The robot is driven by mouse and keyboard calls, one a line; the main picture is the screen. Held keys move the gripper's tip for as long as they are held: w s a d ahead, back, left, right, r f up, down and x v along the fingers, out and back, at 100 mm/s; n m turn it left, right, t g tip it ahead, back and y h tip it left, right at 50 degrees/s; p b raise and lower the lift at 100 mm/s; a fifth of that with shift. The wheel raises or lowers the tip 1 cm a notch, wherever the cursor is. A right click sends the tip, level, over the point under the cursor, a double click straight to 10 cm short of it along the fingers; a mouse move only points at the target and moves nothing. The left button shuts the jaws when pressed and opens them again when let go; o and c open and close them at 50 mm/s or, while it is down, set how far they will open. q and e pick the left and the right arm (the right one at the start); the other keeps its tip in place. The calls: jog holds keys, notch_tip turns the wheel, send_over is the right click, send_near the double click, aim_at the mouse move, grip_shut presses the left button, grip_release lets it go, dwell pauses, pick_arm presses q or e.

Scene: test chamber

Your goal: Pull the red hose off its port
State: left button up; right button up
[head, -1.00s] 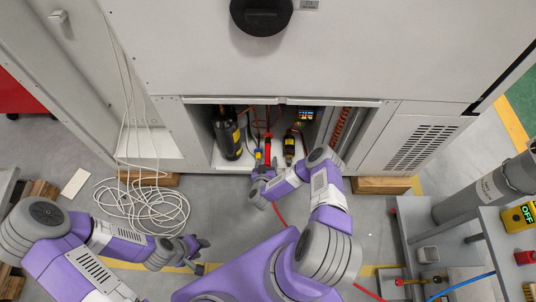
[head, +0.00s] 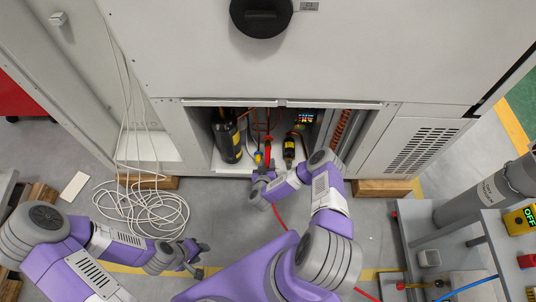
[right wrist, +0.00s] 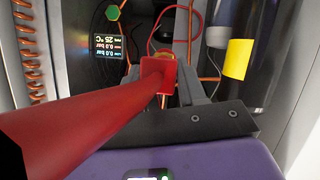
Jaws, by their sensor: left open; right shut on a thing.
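The red hose (right wrist: 80,118) runs from the lower left of the right wrist view to a red end collar (right wrist: 158,72) between my right gripper's fingers. My right gripper (right wrist: 162,82) is shut on the hose at this end. A brass-coloured fitting (right wrist: 162,53) shows just behind the collar; I cannot tell whether they touch. In the head view my right gripper (head: 262,172) is at the cabinet's low opening, and the red hose (head: 279,216) trails from it across the floor under my arm. My left gripper (head: 199,254) is open and empty above the floor at left.
The cabinet opening (head: 206,150) holds a black cylinder (head: 228,140), a black-and-yellow fitting (head: 289,152), a small display (head: 306,116) and a copper coil (head: 341,130). A white cable coil (head: 150,212) lies on the floor at left. A grey cart (head: 420,240) stands at right.

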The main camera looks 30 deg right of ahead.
jog(key=shift+c, duration=0.6)
jog(key=shift+a, duration=0.1)
jog(key=shift+s, duration=0.1)
jog(key=shift+c, duration=0.4)
jog(key=shift+s+a, duration=0.1)
jog(key=shift+s+a+p, duration=0.3)
jog(key=shift+s+p, duration=0.25)
jog(key=shift+p, duration=0.1)
jog(key=shift+s+a, duration=0.1)
jog(key=shift+s, duration=0.05)
jog(key=shift+s+a+p, duration=0.35)
jog(key=shift+s+p, duration=0.1)
jog(key=shift+s, duration=0.15)
jog(key=shift+c, duration=0.2)
